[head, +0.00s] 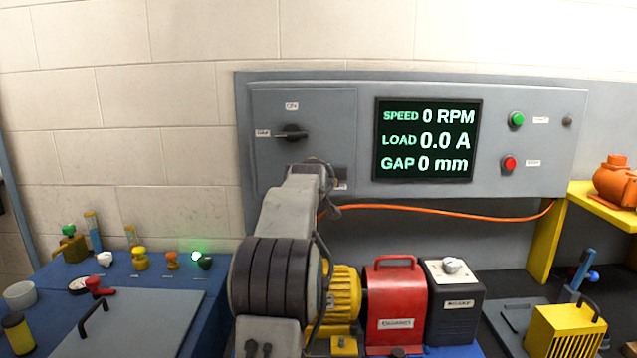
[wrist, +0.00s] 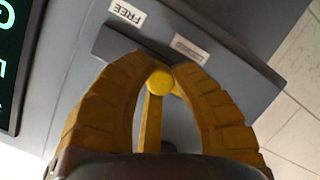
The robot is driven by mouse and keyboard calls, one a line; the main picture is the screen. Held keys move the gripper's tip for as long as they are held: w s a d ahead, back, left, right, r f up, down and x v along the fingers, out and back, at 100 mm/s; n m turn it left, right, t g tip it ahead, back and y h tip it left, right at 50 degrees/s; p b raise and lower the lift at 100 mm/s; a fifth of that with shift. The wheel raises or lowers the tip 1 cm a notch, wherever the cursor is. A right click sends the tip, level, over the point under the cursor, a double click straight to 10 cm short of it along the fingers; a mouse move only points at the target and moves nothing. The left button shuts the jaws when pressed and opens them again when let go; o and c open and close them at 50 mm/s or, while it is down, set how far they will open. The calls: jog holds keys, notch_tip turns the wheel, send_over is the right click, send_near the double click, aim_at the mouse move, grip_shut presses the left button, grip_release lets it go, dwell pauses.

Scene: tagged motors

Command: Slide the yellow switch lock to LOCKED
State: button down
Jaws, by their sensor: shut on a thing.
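The yellow switch lock, a round knob (wrist: 160,82) with a yellow bar below it, shows in the wrist view in front of a dark plate on the grey panel. My gripper (wrist: 158,66) has its two ribbed yellow fingers shut on the knob, tips curving in from both sides. A white FREE label (wrist: 127,12) lies above left of the knob. A second label (wrist: 190,48), too small to read, lies above right and closer to the knob in the picture. In the head view my arm hides the gripper and the lock.
The grey control panel (head: 350,98) carries a black rotary switch (head: 293,133), a screen reading 0 RPM, 0.0 A and 0 mm, a green button (head: 517,119) and a red button (head: 509,163). A yellow motor (head: 343,298) and a red handled box (head: 396,300) stand below, near my arm.

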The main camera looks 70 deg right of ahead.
jog(key=shift+w, duration=0.15)
jog(key=c, duration=1.3)
grip_release()
jog(key=shift+w, duration=0.15)
jog(key=shift+o, duration=1.3)
jog(key=v, duration=1.2)
